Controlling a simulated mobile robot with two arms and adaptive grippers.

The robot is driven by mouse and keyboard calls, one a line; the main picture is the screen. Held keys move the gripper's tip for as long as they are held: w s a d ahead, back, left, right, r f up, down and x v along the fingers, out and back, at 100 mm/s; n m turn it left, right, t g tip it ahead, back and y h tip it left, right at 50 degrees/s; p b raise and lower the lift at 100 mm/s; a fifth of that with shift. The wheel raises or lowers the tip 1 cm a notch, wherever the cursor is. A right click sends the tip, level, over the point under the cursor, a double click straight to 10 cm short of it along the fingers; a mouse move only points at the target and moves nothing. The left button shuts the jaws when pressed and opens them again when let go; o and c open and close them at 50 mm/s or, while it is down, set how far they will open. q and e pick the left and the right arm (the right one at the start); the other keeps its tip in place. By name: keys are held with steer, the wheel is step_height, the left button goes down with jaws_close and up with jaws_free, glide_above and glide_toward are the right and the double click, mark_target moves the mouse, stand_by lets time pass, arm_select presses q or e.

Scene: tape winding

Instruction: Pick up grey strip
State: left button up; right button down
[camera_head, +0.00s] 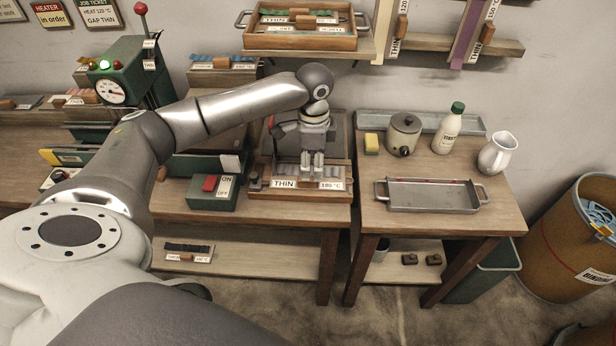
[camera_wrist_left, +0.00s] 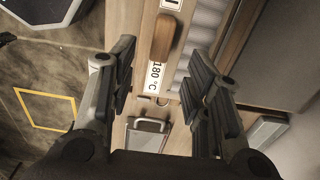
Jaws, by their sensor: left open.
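My left gripper (camera_head: 312,172) reaches down over a wooden tray labelled THIN and 180 °C (camera_head: 334,185) on the long bench. In the left wrist view my left gripper (camera_wrist_left: 165,88) has its fingers wide apart, with nothing between them. Below the fingers in that view lie a brown wooden handle (camera_wrist_left: 164,38) and the 180 °C label (camera_wrist_left: 155,78). Beside the handle is a grey ribbed surface (camera_wrist_left: 204,28); I cannot tell whether it is the grey strip. The gripper hides part of the tray in the head view. My right gripper is not in view.
A green box with a red switch (camera_head: 210,184) stands left of the tray. On the right table are a metal tray (camera_head: 430,194), a pot (camera_head: 404,133), a bottle (camera_head: 448,130) and a jug (camera_head: 497,154). A gap separates the two tables.

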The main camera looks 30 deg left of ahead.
mark_target(312, 179)
arm_select(q)
steer(key=shift+f+p, duration=0.6)
steer(key=shift+f, duration=2.4)
jaws_close()
